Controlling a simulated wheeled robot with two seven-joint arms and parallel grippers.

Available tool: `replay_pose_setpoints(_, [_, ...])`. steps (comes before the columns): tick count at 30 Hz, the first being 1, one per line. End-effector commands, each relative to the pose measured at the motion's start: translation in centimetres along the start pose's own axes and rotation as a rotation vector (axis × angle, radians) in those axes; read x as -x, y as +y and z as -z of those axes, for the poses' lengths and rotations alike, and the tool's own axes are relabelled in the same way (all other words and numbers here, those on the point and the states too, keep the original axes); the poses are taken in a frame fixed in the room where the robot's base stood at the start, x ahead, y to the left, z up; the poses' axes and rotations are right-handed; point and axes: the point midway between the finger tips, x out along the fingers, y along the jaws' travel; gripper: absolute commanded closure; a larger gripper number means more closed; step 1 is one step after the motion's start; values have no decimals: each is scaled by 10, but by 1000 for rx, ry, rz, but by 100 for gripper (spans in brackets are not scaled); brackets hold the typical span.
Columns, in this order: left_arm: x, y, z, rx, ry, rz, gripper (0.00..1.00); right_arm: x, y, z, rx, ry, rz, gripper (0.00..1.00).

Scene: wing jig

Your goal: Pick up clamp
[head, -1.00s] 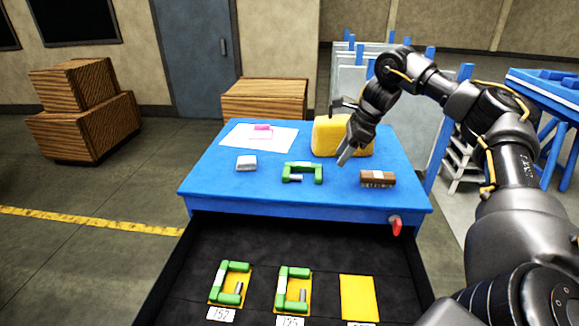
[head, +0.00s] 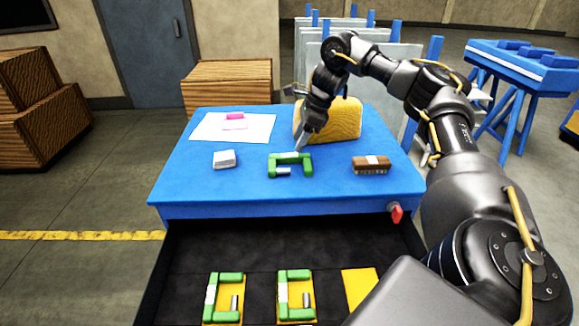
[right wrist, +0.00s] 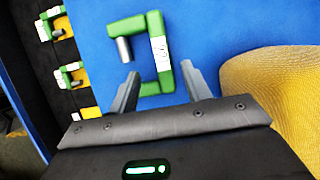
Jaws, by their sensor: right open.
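A green C-shaped clamp (head: 289,163) with a grey screw and a white label lies on the blue table (head: 210,195). In the right wrist view the same clamp (right wrist: 158,50) lies ahead of and partly between the fingers. My right gripper (head: 300,147) is just behind the clamp in the head view. Its two fingers (right wrist: 163,85) are open, with nothing gripped; I cannot tell if they touch the clamp. Two more green clamps, one left (head: 212,298) and one right (head: 283,297), lie on yellow pads in the dark drawer. My left gripper is not in view.
A yellow sponge-like block (head: 335,122) stands close behind the right gripper. A brown brush (head: 371,165) lies right of the clamp, a white block (head: 224,159) left of it. A paper sheet (head: 255,128) bears a pink item. An empty yellow pad (head: 360,281) shows in the drawer.

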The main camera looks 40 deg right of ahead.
Motion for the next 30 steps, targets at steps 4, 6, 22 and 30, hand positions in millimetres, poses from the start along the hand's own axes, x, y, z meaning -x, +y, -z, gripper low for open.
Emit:
replay_pose_setpoints(4, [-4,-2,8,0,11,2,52,-10,0,2,-4,1,1,52])
replay_pose_setpoints(6, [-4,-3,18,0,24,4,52,-9,0,3,-5,0,3,52])
replay_pose_setpoints(22, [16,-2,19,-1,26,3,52,-59,-2,0,-6,1,3,52])
replay_pose_setpoints(30, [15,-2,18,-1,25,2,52,-60,-2,0,-6,0,3,60])
